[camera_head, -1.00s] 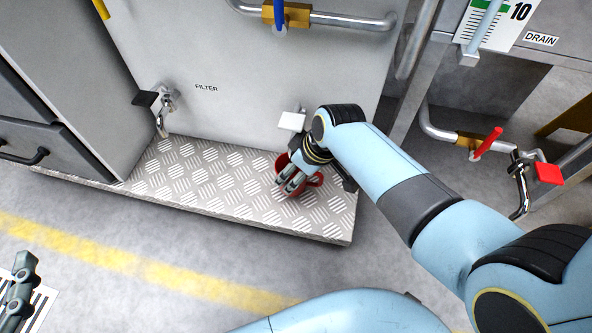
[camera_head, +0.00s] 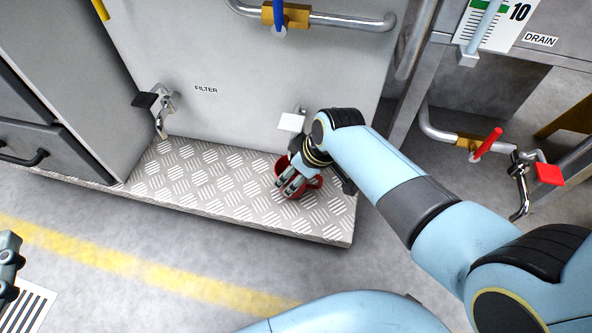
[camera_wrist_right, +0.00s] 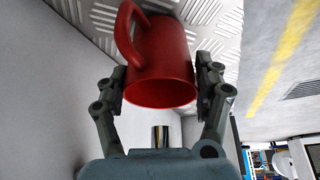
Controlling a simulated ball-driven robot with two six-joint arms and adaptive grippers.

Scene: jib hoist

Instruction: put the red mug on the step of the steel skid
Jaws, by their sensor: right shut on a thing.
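The red mug (camera_head: 308,184) is at the right end of the step (camera_head: 215,188), a diamond-plate ledge along the foot of the steel skid (camera_head: 240,95). My right gripper (camera_head: 287,186) is shut around the mug from above and partly hides it. In the right wrist view the red mug (camera_wrist_right: 165,60) is between the two fingers of my right gripper (camera_wrist_right: 163,88), its handle at the upper left and the plate behind it. I cannot tell if its base touches the plate. My left gripper (camera_head: 8,265) is only partly in view at the left edge.
A black-handled tap (camera_head: 150,100) is further left. A grey drawer cabinet (camera_head: 60,140) borders the step's left end. The step's middle is bare.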

